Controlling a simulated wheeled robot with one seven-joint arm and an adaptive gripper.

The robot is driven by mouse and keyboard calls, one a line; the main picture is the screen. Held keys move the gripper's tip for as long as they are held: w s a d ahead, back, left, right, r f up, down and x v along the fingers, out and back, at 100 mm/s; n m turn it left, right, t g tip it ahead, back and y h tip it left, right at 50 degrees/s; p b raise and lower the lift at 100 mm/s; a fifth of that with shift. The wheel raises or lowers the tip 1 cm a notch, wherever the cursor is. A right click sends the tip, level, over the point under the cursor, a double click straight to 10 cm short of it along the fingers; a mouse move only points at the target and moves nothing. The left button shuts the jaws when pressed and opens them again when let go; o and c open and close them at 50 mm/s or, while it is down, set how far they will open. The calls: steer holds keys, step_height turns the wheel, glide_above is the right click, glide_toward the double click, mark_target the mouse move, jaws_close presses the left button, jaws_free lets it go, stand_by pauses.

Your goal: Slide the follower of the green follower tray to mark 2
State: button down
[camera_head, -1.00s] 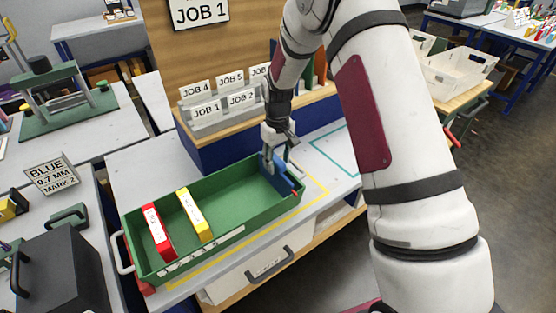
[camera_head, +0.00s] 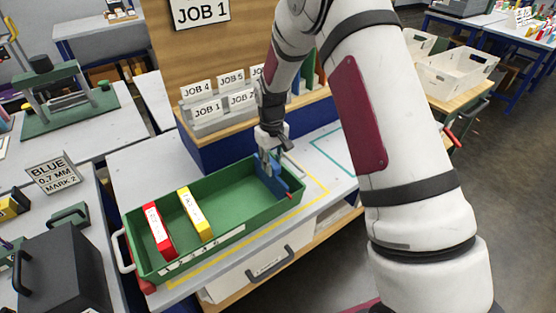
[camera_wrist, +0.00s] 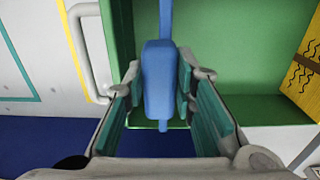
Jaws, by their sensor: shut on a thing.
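The green follower tray (camera_head: 265,213) lies on the white bench top, with a white handle at its left end. Its blue follower (camera_head: 289,187) stands across the tray near the right end. My gripper (camera_head: 266,163) is above the follower at the tray's back side. In the wrist view its fingers (camera_wrist: 165,95) are closed around the blue block of the follower (camera_wrist: 159,75). A white strip (camera_head: 205,251) with small marks runs along the tray's front rim; I cannot read each mark surely.
A red block (camera_head: 159,230) and a yellow block (camera_head: 195,215) stand in the tray's left half, with bare floor between them and the follower. A wooden board with job cards (camera_head: 206,110) rises behind. A sign (camera_head: 54,175) reads BLUE 0.7 MM MARK 2.

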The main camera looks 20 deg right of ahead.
steer(key=s+a, duration=0.3)
steer(key=a, duration=0.6)
steer(key=s+a, duration=0.3)
steer(key=a, duration=0.7)
steer(key=shift+s+a, duration=0.2)
steer(key=c, duration=1.3)
jaws_free()
steer(key=shift+w+r, duration=0.1)
step_height(320, 180, up, 12)
steer(key=shift+f, duration=0.1)
